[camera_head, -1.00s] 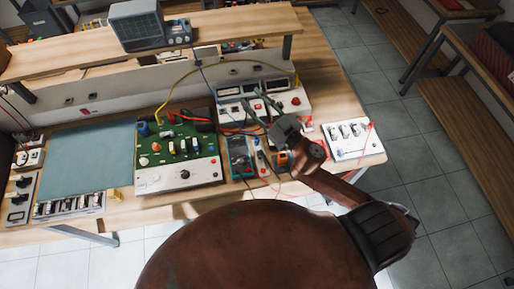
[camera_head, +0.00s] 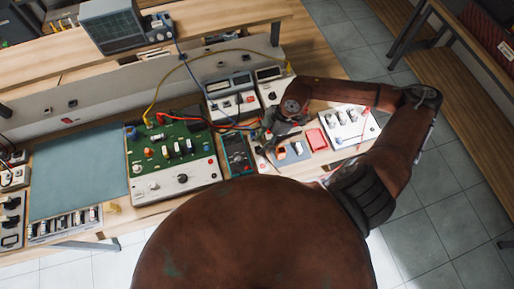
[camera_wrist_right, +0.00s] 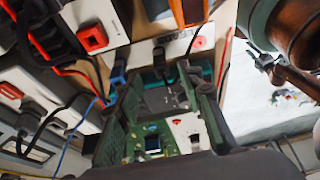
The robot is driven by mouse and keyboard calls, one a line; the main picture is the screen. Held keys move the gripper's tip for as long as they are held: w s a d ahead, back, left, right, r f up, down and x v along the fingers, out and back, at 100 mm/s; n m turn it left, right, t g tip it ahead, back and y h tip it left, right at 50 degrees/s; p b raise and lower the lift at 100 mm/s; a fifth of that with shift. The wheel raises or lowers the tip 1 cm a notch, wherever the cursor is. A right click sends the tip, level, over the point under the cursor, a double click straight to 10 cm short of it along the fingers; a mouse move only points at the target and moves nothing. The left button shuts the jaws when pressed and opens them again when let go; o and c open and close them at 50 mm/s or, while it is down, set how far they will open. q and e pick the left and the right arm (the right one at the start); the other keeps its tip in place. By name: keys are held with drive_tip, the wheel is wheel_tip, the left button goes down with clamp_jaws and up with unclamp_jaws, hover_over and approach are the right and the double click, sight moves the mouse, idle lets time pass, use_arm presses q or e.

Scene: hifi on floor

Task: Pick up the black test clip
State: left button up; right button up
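My right gripper (camera_head: 267,133) is over the right part of the bench, close to the multimeter (camera_head: 237,155). In the right wrist view its two dark fingers (camera_wrist_right: 158,85) are spread apart with a gap between them. Below that gap is a dark, teal-edged device that looks like the multimeter. Small black lead ends (camera_wrist_right: 160,57) show near the fingertips; I cannot tell which of them is the black test clip. The gripper hides that spot in the head view, and I see nothing clearly held. My left gripper is not in view.
The green circuit board (camera_head: 170,150) with its white panel is left of the multimeter. Red, black and yellow leads cross the bench. A white switch box (camera_head: 350,125) and a red block (camera_head: 317,139) are at right. The blue-grey mat (camera_head: 80,168) is clear.

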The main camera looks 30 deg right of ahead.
sight(259, 147)
drive_tip(key=x, duration=0.5)
drive_tip(key=shift+a+f, duration=0.15)
drive_tip(key=shift+f, duration=0.1)
drive_tip(key=shift+c, duration=0.7)
clamp_jaws()
